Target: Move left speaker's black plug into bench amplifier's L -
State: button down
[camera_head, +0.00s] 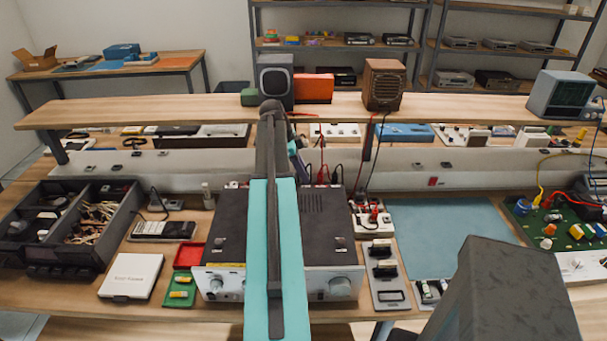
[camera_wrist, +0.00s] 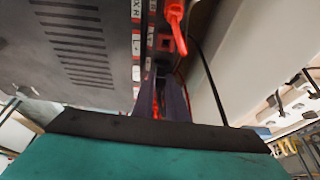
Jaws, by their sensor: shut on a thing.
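The bench amplifier (camera_head: 325,235) stands on the bench, its silver front facing me; its vented casing fills the left of the wrist view (camera_wrist: 75,45). Its rear panel shows white labels, one reading L (camera_wrist: 136,42), and a red plug (camera_wrist: 175,15) near the top. My gripper (camera_wrist: 163,80) is at the rear panel, below the red plug. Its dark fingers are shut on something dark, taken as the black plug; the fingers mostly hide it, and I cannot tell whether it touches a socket. A grey speaker (camera_head: 276,76) stands on the shelf.
A brown speaker (camera_head: 384,82) and an oscilloscope (camera_head: 560,94) stand on the raised shelf (camera_head: 190,107). Red and black cables hang behind the amplifier. A parts tray (camera_head: 130,215) is at left, a blue mat (camera_head: 450,228) at right. A pale wall strip (camera_wrist: 225,55) lies close beside my gripper.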

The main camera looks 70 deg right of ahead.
jog(key=c, duration=1.7)
grip_release()
jog(key=shift+r, duration=0.1)
jog(key=b+v, duration=0.3)
jog(key=v, duration=1)
jog(key=shift+w+r, duration=0.15)
jog(key=shift+r, duration=0.1)
jog(key=shift+r, duration=0.15)
jog(key=shift+r+p, duration=1.15)
jog(key=shift+r, duration=1.2)
jog(key=shift+w, duration=0.1)
